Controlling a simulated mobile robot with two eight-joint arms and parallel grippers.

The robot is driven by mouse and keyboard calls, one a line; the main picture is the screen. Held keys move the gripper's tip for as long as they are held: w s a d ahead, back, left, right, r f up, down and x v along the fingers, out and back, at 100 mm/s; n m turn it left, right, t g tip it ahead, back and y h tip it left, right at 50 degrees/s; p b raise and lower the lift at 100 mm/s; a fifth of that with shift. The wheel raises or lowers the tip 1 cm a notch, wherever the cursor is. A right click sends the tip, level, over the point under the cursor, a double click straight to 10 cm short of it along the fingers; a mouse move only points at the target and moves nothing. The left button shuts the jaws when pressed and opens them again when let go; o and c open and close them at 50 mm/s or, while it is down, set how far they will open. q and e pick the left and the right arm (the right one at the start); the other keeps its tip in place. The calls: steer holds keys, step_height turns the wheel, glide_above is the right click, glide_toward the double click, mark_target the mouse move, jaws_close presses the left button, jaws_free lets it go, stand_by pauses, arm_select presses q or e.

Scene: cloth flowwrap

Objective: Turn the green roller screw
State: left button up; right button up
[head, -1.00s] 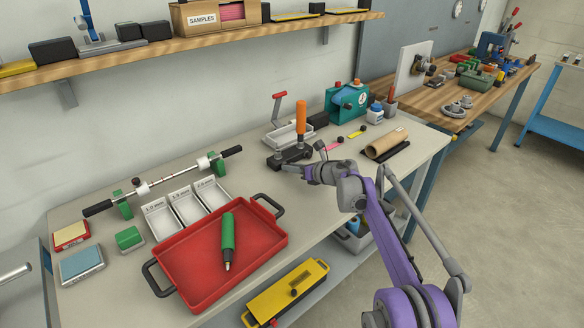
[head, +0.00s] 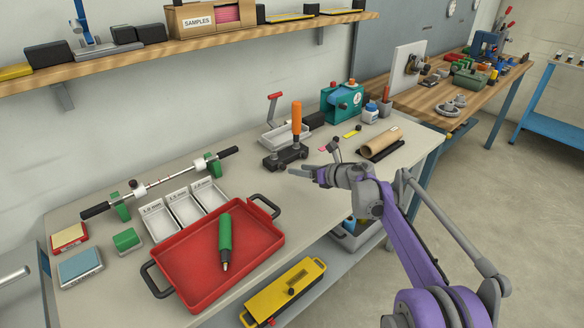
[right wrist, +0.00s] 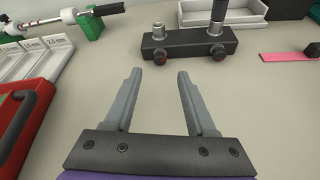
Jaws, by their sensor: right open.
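A rod with black end grips (head: 162,182) rests across two green supports, one being the right support (head: 214,165). My right gripper (head: 312,160) is open and empty, just right of and in front of a black block (head: 284,160) with an orange handle. In the right wrist view, the open fingers (right wrist: 158,75) point toward the black block (right wrist: 187,44), apart from it. My left gripper is not in view.
White bins (head: 187,209) stand behind the tray. A green block (head: 126,240) and sponge-like pads are at left. A cardboard tube (head: 381,143) and teal device (head: 342,102) are at right. A yellow box (head: 285,290) sits low in front. Bare tabletop lies between tray and black block.

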steer(key=shift+v, duration=2.15)
